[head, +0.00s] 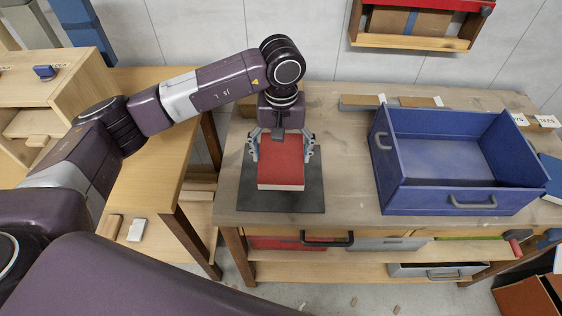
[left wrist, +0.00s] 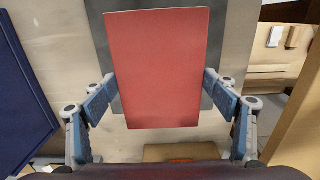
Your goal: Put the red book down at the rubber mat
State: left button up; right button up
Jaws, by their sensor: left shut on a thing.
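The red book (head: 281,162) has a red cover and a pale page edge. It is over the dark rubber mat (head: 251,197) on the wooden workbench in the head view. My left gripper (head: 283,150) is shut on the book from its two sides. In the left wrist view the book (left wrist: 158,65) lies between the two blue-padded fingers (left wrist: 163,98), with the dark mat (left wrist: 222,75) behind it. I cannot tell whether the book touches the mat or is a little above it. My right gripper is in neither view.
A blue open crate (head: 440,187) stands on the workbench (head: 345,165) to the right of the mat. Flat pieces (head: 360,102) lie behind it. A shelf (head: 415,30) hangs on the wall. A lower wooden table (head: 150,180) stands to the left.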

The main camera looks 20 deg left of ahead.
aim_at(282, 166)
pick_arm(q)
notch_tip(282, 166, down, 4)
jog(key=shift+f+p, duration=0.25)
jog(key=shift+p, duration=0.15)
jog(key=shift+f, duration=0.15)
jog(key=shift+f+b, duration=0.2)
jog(key=shift+b, duration=0.15)
jog(key=o, duration=1.4)
jog(key=shift+o, duration=0.2)
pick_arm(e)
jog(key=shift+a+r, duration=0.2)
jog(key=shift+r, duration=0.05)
pick_arm(q)
jog(key=shift+r, duration=0.15)
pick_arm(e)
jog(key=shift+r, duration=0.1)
